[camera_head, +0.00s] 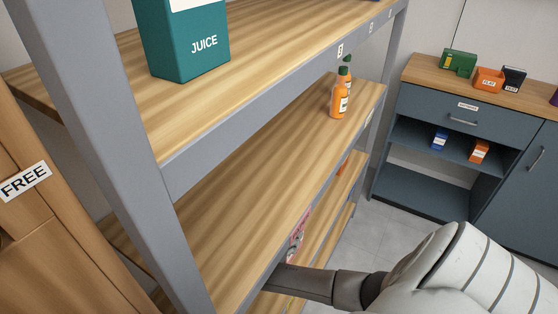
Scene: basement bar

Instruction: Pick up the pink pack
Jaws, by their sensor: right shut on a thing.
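A pink pack (299,231) shows only in part, at the front edge of the middle shelf, with some darker print on it. The shelf board hides the rest of it. My right gripper (278,277) comes in from the lower right, and its dark fingers reach to the shelf edge just below the visible part of the pack. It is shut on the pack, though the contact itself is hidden. My left gripper is not in view.
A grey-framed shelf rack (250,130) with wooden boards fills the left and middle. It bears a teal juice carton (187,45) and orange bottles (340,100). A dark cabinet (430,105) with small boxes stands at the right, past open floor (375,225).

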